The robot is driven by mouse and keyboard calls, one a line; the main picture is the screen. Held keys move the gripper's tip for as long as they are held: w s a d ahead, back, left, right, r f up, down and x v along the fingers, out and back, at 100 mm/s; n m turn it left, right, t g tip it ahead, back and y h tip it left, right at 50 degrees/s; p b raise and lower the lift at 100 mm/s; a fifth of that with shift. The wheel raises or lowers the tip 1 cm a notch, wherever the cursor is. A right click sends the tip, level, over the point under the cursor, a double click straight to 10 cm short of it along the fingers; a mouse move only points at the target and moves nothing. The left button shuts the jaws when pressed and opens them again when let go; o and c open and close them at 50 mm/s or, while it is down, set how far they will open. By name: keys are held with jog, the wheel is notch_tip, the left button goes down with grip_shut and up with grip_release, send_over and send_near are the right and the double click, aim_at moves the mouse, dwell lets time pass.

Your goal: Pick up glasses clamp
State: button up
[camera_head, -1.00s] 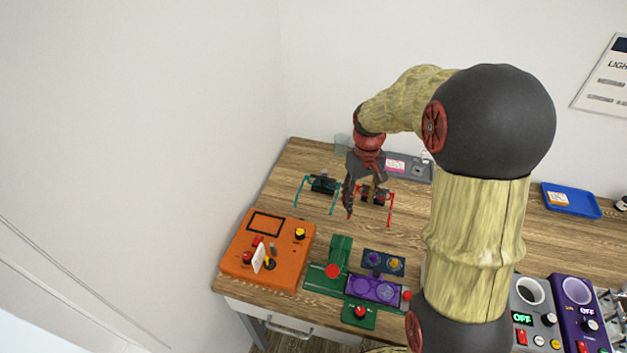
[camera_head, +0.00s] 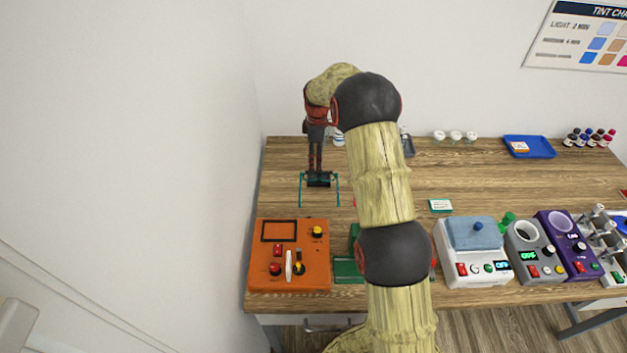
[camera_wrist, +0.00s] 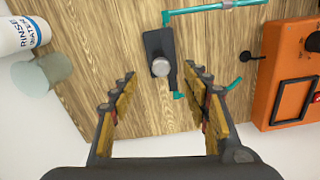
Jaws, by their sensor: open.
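My gripper (camera_head: 316,167) points down over the clamp. In the wrist view my gripper (camera_wrist: 160,80) is open, its fingers spread to either side and the clamp roughly centred beyond the gap. I see no contact. The exact height of the fingertips above the clamp is unclear.
An orange control box (camera_head: 290,253) stands in front of the clamp. In the wrist view a rinse bottle (camera_wrist: 18,36) and a translucent cup (camera_wrist: 42,72) stand left. A white machine (camera_head: 470,263) is at right. My arm hides the table's middle.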

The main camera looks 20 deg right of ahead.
aim_at(319, 174)
jog(key=shift+s+d+n, duration=0.1)
jog(key=shift+d+n, duration=0.05)
jog(key=shift+n, duration=0.45)
jog(key=shift+f, duration=0.25)
jog(key=f, duration=0.7)
jog(key=shift+s+d+f+b, duration=0.15)
jog(key=shift+s+f+b, duration=0.1)
jog(key=shift+s+b, duration=0.1)
jog(key=c, duration=0.3)
grip_shut()
